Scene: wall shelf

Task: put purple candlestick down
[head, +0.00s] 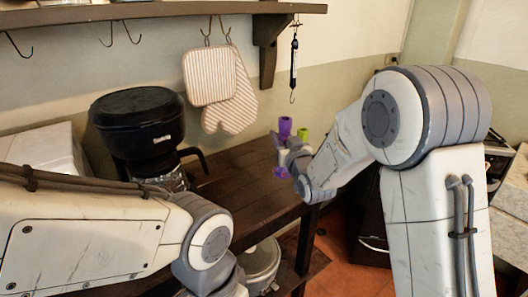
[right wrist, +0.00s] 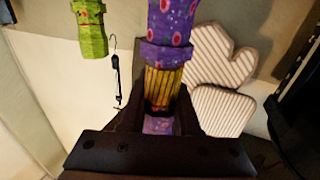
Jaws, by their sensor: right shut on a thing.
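The purple candlestick (head: 285,127) is at the right end of the dark wooden counter, with its purple lower part (head: 280,173) showing below my gripper. In the right wrist view the candlestick (right wrist: 166,28) has a patterned purple top and a yellow ribbed middle between my fingers. My right gripper (head: 287,156) is shut on it; it also shows in the right wrist view (right wrist: 160,118). I cannot tell whether the candlestick's base touches the counter. My left arm crosses the lower left, but its gripper is out of view.
A green object (head: 303,134) stands just behind the candlestick; it also shows in the right wrist view (right wrist: 90,28). A black coffee maker (head: 140,125) is at the left. Striped mitts (head: 225,85) hang above. The counter (head: 235,180) between is clear.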

